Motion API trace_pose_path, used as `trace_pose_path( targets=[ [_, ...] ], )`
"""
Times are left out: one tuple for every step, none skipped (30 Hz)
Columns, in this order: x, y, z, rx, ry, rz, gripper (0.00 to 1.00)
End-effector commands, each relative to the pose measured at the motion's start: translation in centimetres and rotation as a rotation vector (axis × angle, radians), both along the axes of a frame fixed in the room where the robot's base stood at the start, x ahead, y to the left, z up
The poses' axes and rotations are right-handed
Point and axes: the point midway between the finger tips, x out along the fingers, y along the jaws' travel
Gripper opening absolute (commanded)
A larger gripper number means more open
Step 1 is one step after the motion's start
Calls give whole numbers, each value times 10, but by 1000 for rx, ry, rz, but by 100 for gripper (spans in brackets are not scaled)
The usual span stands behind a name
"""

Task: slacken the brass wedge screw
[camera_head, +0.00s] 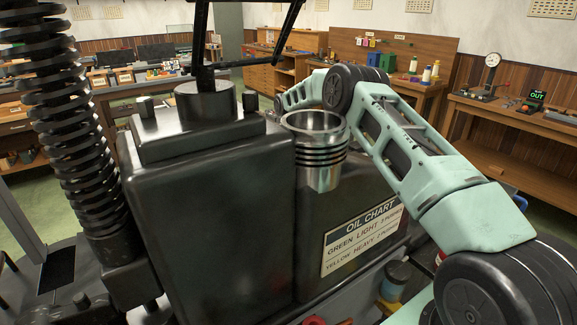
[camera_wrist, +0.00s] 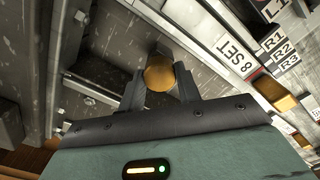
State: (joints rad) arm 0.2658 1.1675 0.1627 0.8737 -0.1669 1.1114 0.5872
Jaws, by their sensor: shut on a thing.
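The brass wedge screw (camera_wrist: 159,74) shows in the wrist view as a round brass head. My gripper (camera_wrist: 160,88) has its two dark fingers on either side of this head, shut on it. The rest of the screw is hidden behind the head. In the head view my pale green arm reaches behind the dark machine, and my gripper and the screw are hidden there.
Grey metal ledges (camera_wrist: 90,88) lie left. In the head view a dark machine body (camera_head: 215,215) with a metal cup (camera_head: 318,140) blocks the middle.

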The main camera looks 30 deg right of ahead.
Motion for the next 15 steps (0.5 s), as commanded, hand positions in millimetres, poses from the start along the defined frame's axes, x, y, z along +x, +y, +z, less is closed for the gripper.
trace_pose_path(
  targets=[
    [0,0,-1,-1,-1,45,11],
    [0,0,-1,-1,-1,74,11],
    [0,0,-1,-1,-1,112,11],
    [0,0,-1,-1,-1,141,11],
    [0,0,-1,-1,-1,169,11],
    [0,0,-1,-1,-2,207,11],
    [1,0,-1,-1,-2,236,11],
    [1,0,0,-1,-2,264,11],
    [1,0,0,-1,-2,302,11],
    [1,0,0,0,-2,331,11],
    [1,0,0,0,-2,359,11],
    [1,0,0,-1,-2,397,11],
    [1,0,0,-1,-2,426,11],
    [1,0,0,0,-2,454,11],
    [1,0,0,-1,-2,492,11]
  ],
)
